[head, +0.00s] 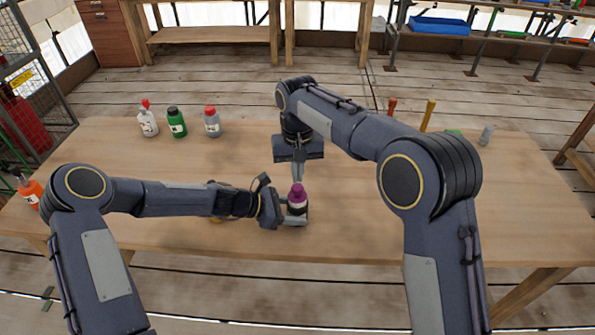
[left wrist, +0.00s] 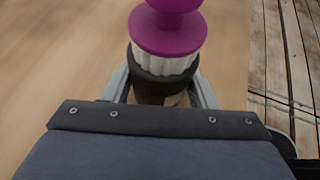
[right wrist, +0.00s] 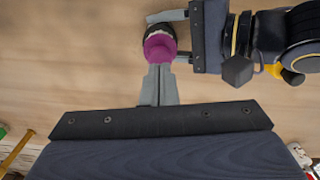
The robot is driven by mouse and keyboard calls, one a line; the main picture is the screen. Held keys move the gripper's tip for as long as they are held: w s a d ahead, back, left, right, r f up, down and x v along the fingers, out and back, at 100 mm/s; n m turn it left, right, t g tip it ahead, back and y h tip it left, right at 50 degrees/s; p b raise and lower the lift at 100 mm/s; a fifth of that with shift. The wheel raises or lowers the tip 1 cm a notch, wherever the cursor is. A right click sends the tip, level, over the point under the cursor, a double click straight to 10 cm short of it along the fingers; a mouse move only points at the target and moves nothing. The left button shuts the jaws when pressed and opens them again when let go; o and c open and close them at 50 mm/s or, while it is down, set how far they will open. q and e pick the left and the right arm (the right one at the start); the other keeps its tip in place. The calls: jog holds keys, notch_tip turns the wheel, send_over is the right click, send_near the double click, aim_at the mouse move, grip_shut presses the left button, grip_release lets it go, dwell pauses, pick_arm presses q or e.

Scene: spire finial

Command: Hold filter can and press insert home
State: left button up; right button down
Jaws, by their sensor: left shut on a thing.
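The filter can (head: 297,209) is a dark, upright can near the table's front edge; it also shows in the left wrist view (left wrist: 160,90). My left gripper (head: 290,219) is shut around it from the left, one finger on each side. The insert (head: 297,195) has a purple knob and flange over a white ribbed body. In the left wrist view (left wrist: 168,55) part of the white ribs shows above the can's dark rim. My right gripper (head: 297,178) points down just above the knob, its fingers together and empty. I cannot tell whether the tips touch the knob.
A white bottle with a red top (head: 148,122), a green bottle (head: 176,124) and a grey bottle with a red cap (head: 212,124) stand at the back left. An orange bottle (head: 30,190) is at the far left. A yellow thing (right wrist: 290,75) lies partly hidden by my left arm.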

jog(key=shift+f, duration=0.2)
dwell(0.5)
jog(key=shift+f, duration=0.9)
notch_tip(320, 180, up, 7)
dwell(1.1)
pick_arm(q)
jog(key=o, duration=0.9)
jog(key=shift+c, duration=0.2)
